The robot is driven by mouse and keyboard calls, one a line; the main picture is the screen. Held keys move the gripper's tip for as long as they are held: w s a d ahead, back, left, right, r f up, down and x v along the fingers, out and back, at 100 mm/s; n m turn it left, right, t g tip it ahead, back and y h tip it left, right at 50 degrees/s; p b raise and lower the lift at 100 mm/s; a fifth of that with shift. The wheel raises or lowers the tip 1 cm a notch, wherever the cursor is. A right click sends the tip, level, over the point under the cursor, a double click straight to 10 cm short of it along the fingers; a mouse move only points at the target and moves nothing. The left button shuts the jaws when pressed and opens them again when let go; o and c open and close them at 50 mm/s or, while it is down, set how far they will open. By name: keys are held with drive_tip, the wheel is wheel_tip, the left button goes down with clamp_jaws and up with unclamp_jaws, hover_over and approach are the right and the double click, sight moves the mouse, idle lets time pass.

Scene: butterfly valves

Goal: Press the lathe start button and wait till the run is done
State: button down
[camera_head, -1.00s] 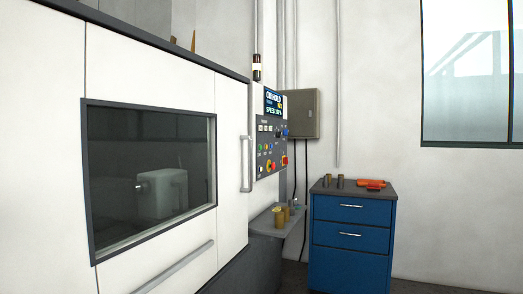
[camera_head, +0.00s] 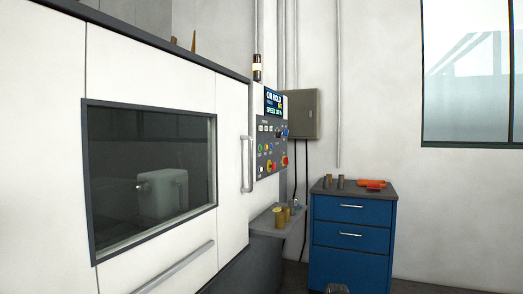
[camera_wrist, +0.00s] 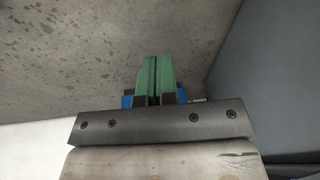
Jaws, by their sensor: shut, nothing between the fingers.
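The lathe (camera_head: 232,150) is a large white enclosure on the left with a dark window (camera_head: 150,170). Its door looks shut. The control panel (camera_head: 270,140) is on its right side, with a lit screen (camera_head: 273,103) that appears to read "ON HOLD" and a speed line. Below the screen are several small coloured buttons, too small to tell which one is start. My gripper (camera_wrist: 153,80) shows in the wrist view with its green fingers shut together and nothing between them. It points at a speckled grey surface and touches no button there.
A blue drawer cabinet (camera_head: 350,235) with orange items (camera_head: 370,183) on top stands right of the lathe. A grey ledge (camera_head: 264,222) with brass-coloured cylinders (camera_head: 281,215) juts out below the panel. A grey wall box (camera_head: 303,115) hangs behind.

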sight(261, 148)
drive_tip(key=w+a+r+m+t+y, duration=0.2)
drive_tip(key=w+a+r+m+t, duration=0.25)
drive_tip(key=w+r, duration=0.9)
drive_tip(key=w+a+r+m+t+y, duration=0.2)
drive_tip(key=w+a+r+m+t, duration=0.3)
drive_tip(key=w+r, duration=0.85)
drive_tip(key=w+a+r+m+t+y, duration=0.1)
drive_tip(key=w+a+r+m, duration=0.1)
drive_tip(key=r, duration=1)
drive_tip(key=w+a+r+m+t+y, duration=0.1)
drive_tip(key=w+r+m, duration=0.3)
drive_tip(key=r, duration=0.8)
drive_tip(key=w+a+r+m+t+y, duration=0.1)
drive_tip(key=w+a+r+m+t, duration=0.2)
drive_tip(key=r, duration=0.9)
drive_tip(key=shift+w+a+r, duration=0.15)
drive_tip(key=shift+w+r, duration=0.1)
drive_tip(key=shift+w, duration=1)
drive_tip(key=shift+m+t, duration=0.25)
drive_tip(key=w+a, duration=0.2)
drive_tip(key=a, duration=0.6)
drive_tip(key=shift+w+a, duration=0.15)
drive_tip(key=shift+w, duration=0.2)
drive_tip(key=shift+a, duration=0.1)
drive_tip(key=shift+w+a, duration=0.15)
drive_tip(key=shift+a, duration=0.2)
